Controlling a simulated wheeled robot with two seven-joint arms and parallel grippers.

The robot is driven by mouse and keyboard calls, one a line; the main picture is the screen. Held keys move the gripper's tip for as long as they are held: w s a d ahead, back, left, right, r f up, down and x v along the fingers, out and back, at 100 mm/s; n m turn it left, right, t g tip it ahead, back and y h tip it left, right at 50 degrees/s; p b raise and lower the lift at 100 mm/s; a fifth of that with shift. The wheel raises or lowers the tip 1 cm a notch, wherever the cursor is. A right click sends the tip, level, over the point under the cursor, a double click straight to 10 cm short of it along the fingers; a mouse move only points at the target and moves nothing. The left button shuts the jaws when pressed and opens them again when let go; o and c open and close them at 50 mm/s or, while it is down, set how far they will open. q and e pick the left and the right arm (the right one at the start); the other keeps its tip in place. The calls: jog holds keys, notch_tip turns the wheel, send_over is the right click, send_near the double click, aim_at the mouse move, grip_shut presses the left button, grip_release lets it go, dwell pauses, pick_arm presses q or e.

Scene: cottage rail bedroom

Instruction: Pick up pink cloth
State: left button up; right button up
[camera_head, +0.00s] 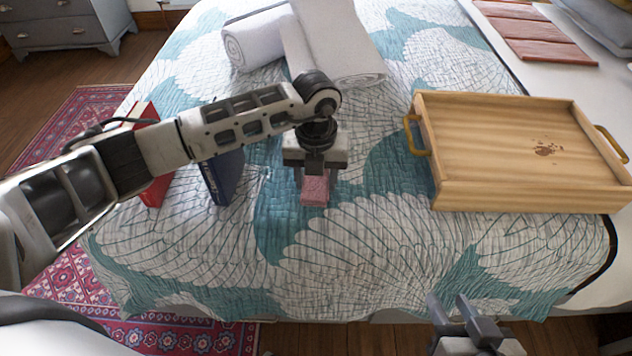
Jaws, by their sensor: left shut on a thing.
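The pink cloth (315,191) is a small folded block on the bed's patterned quilt, near the middle of the view. My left gripper (314,174) comes down over it from above and is shut on it. The fingers hide the cloth's far part, and I cannot tell whether it is lifted off the quilt. My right gripper (459,316) is at the bottom right, in front of the bed's near edge. Its two fingers are apart with nothing between them.
A wooden tray (520,196) with yellow handles stands on the right of the bed. Rolled white towels (335,45) lie behind my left gripper. A blue book (224,176) and a red book (157,188) stand on the left. The quilt (350,260) in front is clear.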

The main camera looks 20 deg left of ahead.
pick_arm(q)
jog(key=shift+r, duration=0.1)
jog(key=shift+r, duration=0.65)
jog(key=s+r, duration=0.1)
jog(key=r, duration=0.1)
jog(key=s+d+r, duration=0.1)
jog(key=r, duration=0.1)
jog(key=s+d+r+p, duration=0.1)
jog(key=r, duration=0.1)
jog(key=shift+s+r, duration=0.25)
jog(key=shift+r, duration=0.05)
jog(key=s+d+r, duration=0.4)
jog(key=s+r, duration=0.1)
jog(key=s, duration=0.4)
jog(key=shift+d, duration=0.3)
